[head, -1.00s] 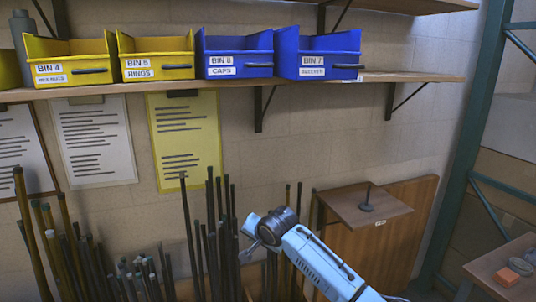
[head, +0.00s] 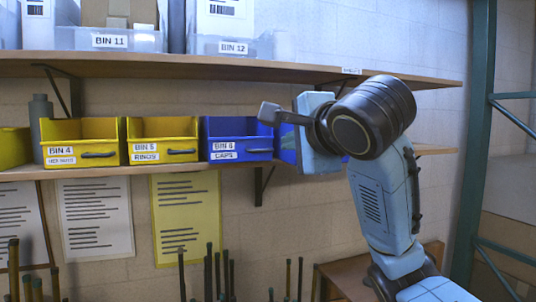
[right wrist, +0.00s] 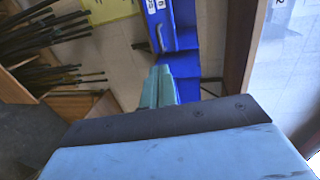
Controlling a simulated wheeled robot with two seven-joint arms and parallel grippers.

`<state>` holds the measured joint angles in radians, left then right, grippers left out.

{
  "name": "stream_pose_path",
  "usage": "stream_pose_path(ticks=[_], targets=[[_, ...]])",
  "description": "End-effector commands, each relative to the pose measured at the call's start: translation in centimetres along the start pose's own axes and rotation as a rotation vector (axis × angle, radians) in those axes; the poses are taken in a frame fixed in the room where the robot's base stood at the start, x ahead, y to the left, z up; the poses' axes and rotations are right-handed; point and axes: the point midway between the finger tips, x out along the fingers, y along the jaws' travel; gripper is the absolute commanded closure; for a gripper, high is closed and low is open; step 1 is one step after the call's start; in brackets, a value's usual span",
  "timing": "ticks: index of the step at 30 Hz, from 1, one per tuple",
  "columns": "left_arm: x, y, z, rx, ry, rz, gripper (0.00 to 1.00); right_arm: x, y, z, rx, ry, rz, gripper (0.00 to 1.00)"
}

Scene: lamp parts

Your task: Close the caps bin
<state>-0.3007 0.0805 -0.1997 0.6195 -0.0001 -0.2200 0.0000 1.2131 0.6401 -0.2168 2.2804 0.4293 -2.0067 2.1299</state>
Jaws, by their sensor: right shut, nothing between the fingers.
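The caps bin (head: 236,153) is blue, labelled BIN 6 CAPS, and sits on the lower shelf. Its open top and dark front handle show in the head view. My right gripper (head: 268,112) is shut and empty, raised at the caps bin's right end in the head view. I cannot tell if it touches the bin. In the right wrist view the closed fingers (right wrist: 158,86) point toward blue bins, with the caps bin (right wrist: 182,22) at the top. My left gripper is not in view.
Yellow bins, BIN 5 (head: 161,155) and BIN 4 (head: 82,158), stand left of the caps bin. BIN 7 (head: 288,143) is mostly hidden behind my right arm. An upper shelf (head: 200,66) holds clear bins. Dark rods (head: 208,275) stand below.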

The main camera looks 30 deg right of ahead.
Motion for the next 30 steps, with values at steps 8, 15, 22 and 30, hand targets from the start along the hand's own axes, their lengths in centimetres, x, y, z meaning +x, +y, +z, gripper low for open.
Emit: stream_pose_path(ticks=[8, 15, 22, 30], targets=[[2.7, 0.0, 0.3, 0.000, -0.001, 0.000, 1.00, 2.9, 0.5, 0.2, 0.003, -0.006, 0.004, 1.00], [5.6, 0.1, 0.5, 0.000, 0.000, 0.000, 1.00, 4.5, 0.4, 0.0, 0.007, -0.003, -0.004, 1.00], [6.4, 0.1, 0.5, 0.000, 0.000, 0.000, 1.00, 7.2, 0.1, -0.1, -0.004, 0.003, 0.010, 1.00], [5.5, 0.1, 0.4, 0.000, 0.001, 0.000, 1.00, 11.0, 0.0, 0.0, -0.003, 0.001, 0.004, 1.00]])
